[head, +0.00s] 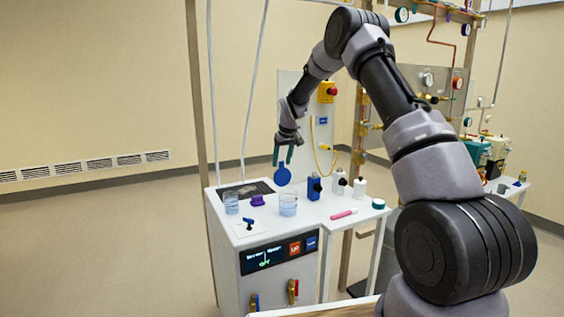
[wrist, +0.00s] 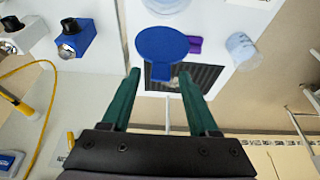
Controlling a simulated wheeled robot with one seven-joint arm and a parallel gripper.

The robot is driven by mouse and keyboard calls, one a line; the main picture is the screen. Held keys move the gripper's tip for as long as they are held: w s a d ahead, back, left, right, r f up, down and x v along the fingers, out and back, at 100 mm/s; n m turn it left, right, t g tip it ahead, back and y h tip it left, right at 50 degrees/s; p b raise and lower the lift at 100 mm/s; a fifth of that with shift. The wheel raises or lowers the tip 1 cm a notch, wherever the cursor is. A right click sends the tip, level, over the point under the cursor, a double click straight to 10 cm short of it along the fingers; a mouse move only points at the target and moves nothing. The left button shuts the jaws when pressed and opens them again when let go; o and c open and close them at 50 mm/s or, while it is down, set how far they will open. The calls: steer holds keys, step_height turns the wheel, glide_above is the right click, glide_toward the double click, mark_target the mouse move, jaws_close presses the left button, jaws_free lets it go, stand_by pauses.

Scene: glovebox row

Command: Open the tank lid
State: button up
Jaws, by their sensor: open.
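A flat blue disc with a short tab (head: 283,175) shows just below my gripper (head: 283,160) in the head view, above the back of the white bench. It looks like the tank lid, though I cannot tell for sure. In the wrist view the disc (wrist: 162,43) lies just beyond the fingertips, its tab pointing back between them. My gripper's green fingers (wrist: 159,74) are open, with a gap on both sides of the tab. I cannot tell how far the disc is from the fingers, or what it is attached to.
A dark panel (head: 247,191) is set into the white bench top (head: 325,207). Two glass beakers (head: 288,209) (head: 231,207), a purple piece (head: 258,201), a blue bottle (head: 314,190) and a pink marker (head: 343,215) stand or lie around it. A yellow hose (head: 316,160) hangs behind.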

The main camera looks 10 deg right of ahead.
steer(key=v, duration=1)
steer(key=shift+s+r, duration=0.25)
steer(key=shift+r, duration=0.05)
steer(key=shift+d, duration=0.1)
steer(key=s+d+r+m+t, duration=0.1)
steer(key=s+d+r+m, duration=0.1)
steer(key=s+r, duration=0.75)
steer(key=s+d+r+m+t, duration=0.1)
steer(key=s+d+r+m, duration=0.15)
steer(key=s+r, duration=0.7)
steer(key=s+d+f+m, duration=0.1)
steer(key=s+f, duration=0.1)
steer(key=s, duration=1)
steer(key=s+d+f+m+t, duration=0.1)
steer(key=s+f+m, duration=0.1)
steer(key=s, duration=1.1)
steer(key=shift+s+d+y, duration=0.35)
steer(key=shift+y, duration=0.05)
